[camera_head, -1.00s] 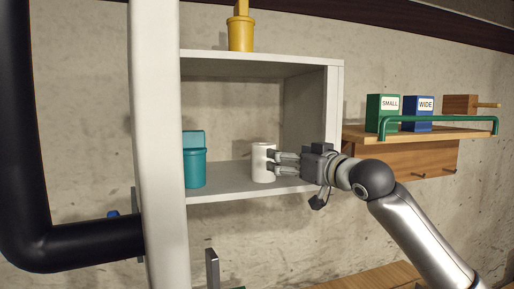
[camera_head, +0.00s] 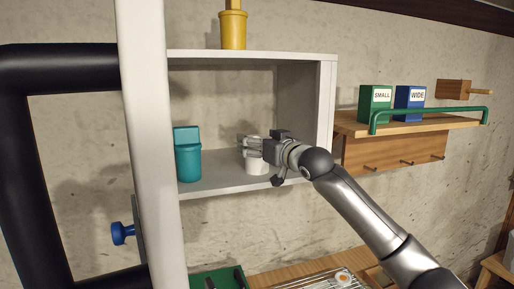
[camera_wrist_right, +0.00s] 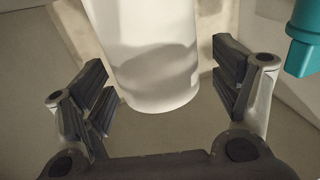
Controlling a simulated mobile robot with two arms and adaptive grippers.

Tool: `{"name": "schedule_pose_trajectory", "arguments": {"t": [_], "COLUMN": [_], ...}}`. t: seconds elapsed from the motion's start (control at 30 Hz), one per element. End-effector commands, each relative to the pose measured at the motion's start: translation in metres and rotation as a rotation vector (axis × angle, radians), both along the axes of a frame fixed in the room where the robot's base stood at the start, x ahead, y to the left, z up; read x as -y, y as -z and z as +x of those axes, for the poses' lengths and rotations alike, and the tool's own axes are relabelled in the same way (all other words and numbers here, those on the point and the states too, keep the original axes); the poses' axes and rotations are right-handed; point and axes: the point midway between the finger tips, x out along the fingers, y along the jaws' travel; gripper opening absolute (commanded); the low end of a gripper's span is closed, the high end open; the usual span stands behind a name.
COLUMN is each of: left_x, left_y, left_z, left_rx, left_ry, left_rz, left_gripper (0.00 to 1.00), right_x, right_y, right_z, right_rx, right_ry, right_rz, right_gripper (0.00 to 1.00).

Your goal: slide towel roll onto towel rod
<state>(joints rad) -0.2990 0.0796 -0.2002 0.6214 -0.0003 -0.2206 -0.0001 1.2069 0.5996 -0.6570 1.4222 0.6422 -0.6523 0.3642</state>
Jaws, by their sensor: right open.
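The white towel roll (camera_head: 257,167) stands upright on the lower board of the white shelf unit (camera_head: 215,187). My right gripper (camera_head: 250,144) is at the roll's upper part and covers its top in the head view. In the right wrist view my open fingers (camera_wrist_right: 165,92) are spread on either side of the roll (camera_wrist_right: 150,55), with gaps showing between them and it. A wooden block with a rod (camera_head: 480,91), which looks like the towel rod, sticks out from the wall at the far right. My left gripper is not in view.
A teal canister (camera_head: 188,160) stands left of the roll. A yellow container (camera_head: 233,30) is on top of the unit. Green (camera_head: 374,105) and blue (camera_head: 409,104) boxes stand on a wooden wall shelf (camera_head: 350,126) with a green rail (camera_head: 430,112) and pegs below.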

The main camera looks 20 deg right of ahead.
Motion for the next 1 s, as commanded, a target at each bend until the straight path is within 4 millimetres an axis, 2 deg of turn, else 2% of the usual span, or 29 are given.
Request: {"name": "schedule_pose_trajectory", "arguments": {"t": [0.27, 0.6, 0.67, 1.0], "left_x": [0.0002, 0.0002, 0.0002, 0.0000], "left_y": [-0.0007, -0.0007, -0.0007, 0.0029], "left_z": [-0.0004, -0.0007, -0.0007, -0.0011], "left_rx": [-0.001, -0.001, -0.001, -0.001], "left_ry": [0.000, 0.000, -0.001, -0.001], "left_rz": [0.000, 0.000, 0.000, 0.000], "left_gripper": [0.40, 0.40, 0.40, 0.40], "right_x": [-0.0004, -0.0003, -0.0003, -0.0003], "right_y": [0.0008, 0.0005, 0.0001, -0.0025], "right_z": [0.0022, 0.0020, 0.0019, 0.0020], "right_rx": [0.000, 0.000, 0.001, 0.003], "right_ry": [0.000, 0.000, 0.000, 0.000], "right_rz": [0.000, 0.000, 0.000, 0.001], "right_gripper": [0.84, 0.40, 0.34, 0.33]}}
